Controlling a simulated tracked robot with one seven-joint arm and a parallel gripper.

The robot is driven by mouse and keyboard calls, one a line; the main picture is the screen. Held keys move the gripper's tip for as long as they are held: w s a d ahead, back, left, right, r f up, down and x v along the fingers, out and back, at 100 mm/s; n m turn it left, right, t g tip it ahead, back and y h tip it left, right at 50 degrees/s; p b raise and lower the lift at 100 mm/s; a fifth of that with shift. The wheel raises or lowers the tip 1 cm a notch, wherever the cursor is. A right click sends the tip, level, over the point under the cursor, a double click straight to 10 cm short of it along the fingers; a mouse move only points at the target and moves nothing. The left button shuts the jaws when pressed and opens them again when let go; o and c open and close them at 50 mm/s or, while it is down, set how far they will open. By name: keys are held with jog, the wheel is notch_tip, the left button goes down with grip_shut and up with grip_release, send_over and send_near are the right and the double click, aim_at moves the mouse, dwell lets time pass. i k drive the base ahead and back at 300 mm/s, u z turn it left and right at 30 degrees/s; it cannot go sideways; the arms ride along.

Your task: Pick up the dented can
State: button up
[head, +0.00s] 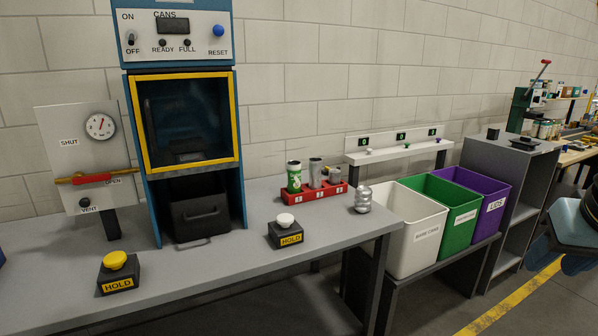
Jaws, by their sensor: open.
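A bare silver can (362,198) stands upright near the right end of the grey workbench (220,266). Its side looks pinched in and uneven, like a dented can. It stands just right of a red rack (312,194), apart from it. The rack holds a green printed can (294,176), a greyish can (316,171) and a low silver piece at its right end.
Two HOLD buttons, yellow-topped (118,262) and white-topped (285,222), sit on the bench. White (418,240), green (462,216) and purple (492,198) bins stand right of it.

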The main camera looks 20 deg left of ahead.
aim_at(315, 163)
jog(key=u, duration=0.3)
jog(key=i, duration=0.95)
jog(key=u, duration=1.05)
jog(key=i, duration=0.6)
jog(key=u, duration=0.4)
jog(key=k, duration=0.85)
jog(key=u, duration=0.25)
jog(key=i, duration=0.85)
jog(key=z, duration=0.15)
